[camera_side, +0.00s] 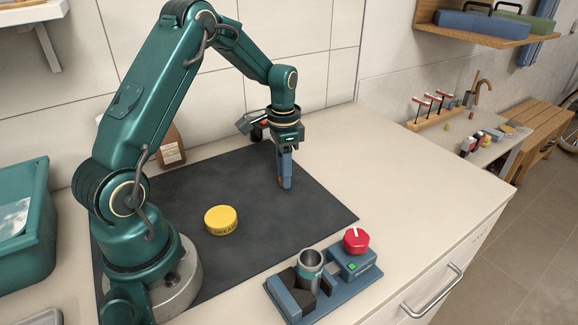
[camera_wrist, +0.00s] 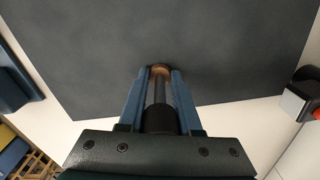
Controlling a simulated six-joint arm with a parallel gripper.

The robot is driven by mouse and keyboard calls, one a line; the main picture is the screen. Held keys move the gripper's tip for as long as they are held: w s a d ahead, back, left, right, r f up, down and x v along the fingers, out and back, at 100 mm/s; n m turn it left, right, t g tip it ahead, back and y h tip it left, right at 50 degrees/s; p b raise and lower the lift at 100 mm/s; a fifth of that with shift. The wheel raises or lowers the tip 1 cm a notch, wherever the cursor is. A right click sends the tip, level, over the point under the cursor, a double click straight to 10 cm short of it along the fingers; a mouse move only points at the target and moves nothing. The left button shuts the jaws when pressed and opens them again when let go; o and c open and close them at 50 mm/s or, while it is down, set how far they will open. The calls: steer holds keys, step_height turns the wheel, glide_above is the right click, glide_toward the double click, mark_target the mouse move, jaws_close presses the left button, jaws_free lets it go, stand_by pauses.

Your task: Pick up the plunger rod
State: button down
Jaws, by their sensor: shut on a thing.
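The plunger rod is a dark rod with a copper-coloured end. In the wrist view the plunger rod (camera_wrist: 160,92) lies between the two blue fingers of my gripper (camera_wrist: 160,80), which are shut on it. In the side view my gripper (camera_side: 285,180) points straight down over the right back part of the dark mat (camera_side: 190,190). The rod is mostly hidden by the fingers there. I cannot tell whether its lower end touches the mat.
A yellow round puck (camera_side: 221,220) lies on the mat. A blue fixture (camera_side: 295,303) with a metal cup (camera_side: 310,264) and a red knob (camera_side: 356,240) stands at the front right. A teal bin (camera_side: 30,225) stands at the left, and a brown bottle (camera_side: 170,145) at the back.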

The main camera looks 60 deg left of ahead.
steer(key=shift+r, duration=0.1)
steer(key=shift+r, duration=0.55)
step_height(320, 180, up, 3)
steer(key=shift+f, duration=0.1)
steer(key=s+a+r, duration=0.7)
steer(key=s+a, duration=0.1)
steer(key=s, duration=0.1)
steer(key=g+h, duration=0.2)
steer(key=g, duration=0.1)
glide_above(219, 217)
steer(key=w, duration=0.1)
steer(key=f, duration=0.2)
steer(key=shift+a+f, duration=0.15)
steer(key=shift+f, duration=1.25)
steer(key=shift+a+f, duration=0.1)
steer(key=shift+f, duration=1.25)
steer(key=shift+f, duration=0.7)
steer(key=shift+r, duration=0.1)
step_height(219, 217, up, 7)
